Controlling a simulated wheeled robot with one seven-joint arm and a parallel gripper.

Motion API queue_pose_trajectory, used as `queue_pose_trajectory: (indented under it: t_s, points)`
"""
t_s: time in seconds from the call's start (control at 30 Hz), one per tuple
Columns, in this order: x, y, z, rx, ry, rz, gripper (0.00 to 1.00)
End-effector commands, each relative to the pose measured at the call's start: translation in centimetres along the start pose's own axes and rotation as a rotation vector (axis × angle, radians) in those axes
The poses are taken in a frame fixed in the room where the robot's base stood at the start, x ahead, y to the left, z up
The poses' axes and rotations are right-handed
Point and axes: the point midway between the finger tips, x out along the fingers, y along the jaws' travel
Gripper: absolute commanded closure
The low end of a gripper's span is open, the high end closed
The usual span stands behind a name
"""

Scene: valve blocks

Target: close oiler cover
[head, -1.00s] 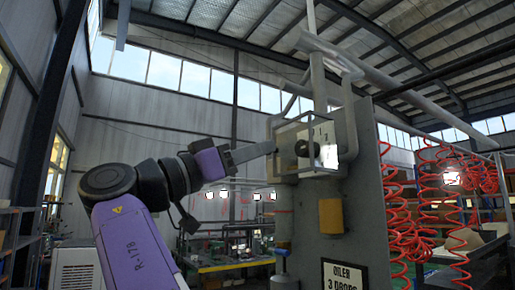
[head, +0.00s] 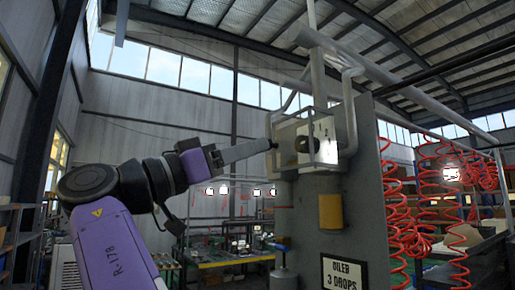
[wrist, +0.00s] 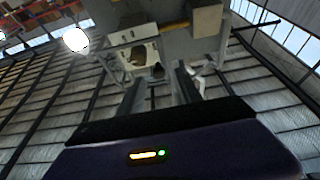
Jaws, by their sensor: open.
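A pale box with a thin frame (head: 292,127) and a dark round knob (head: 302,145) is mounted on the left side of a grey panel, above an "OILER 3 DROPS" sign (head: 344,273). I cannot tell surely which part is the oiler cover. My gripper (head: 274,143) reaches in from the left, its tip at the frame's left edge; whether it touches is unclear. In the wrist view the open fingers (wrist: 158,78) point at the pale box (wrist: 140,52), with a small dark piece (wrist: 158,71) showing between the tips.
Red coiled hoses (head: 392,200) hang to the right. Workbenches (head: 225,262) stand behind; the air left of the panel is open.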

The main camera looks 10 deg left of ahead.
Motion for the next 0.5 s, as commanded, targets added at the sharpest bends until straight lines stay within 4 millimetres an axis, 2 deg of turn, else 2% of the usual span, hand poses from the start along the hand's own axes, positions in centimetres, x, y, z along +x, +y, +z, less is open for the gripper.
queue_pose_trajectory:
  t_s: [0.1, 0.23, 0.5]
  points:
    - [-2.2, -0.1, 0.0, 0.000, 0.001, -0.002, 0.58]
    - [-4.0, -0.1, 0.1, -0.001, 0.001, -0.001, 0.58]
    - [-5.3, 0.0, 0.1, -0.002, 0.000, 0.000, 0.58]
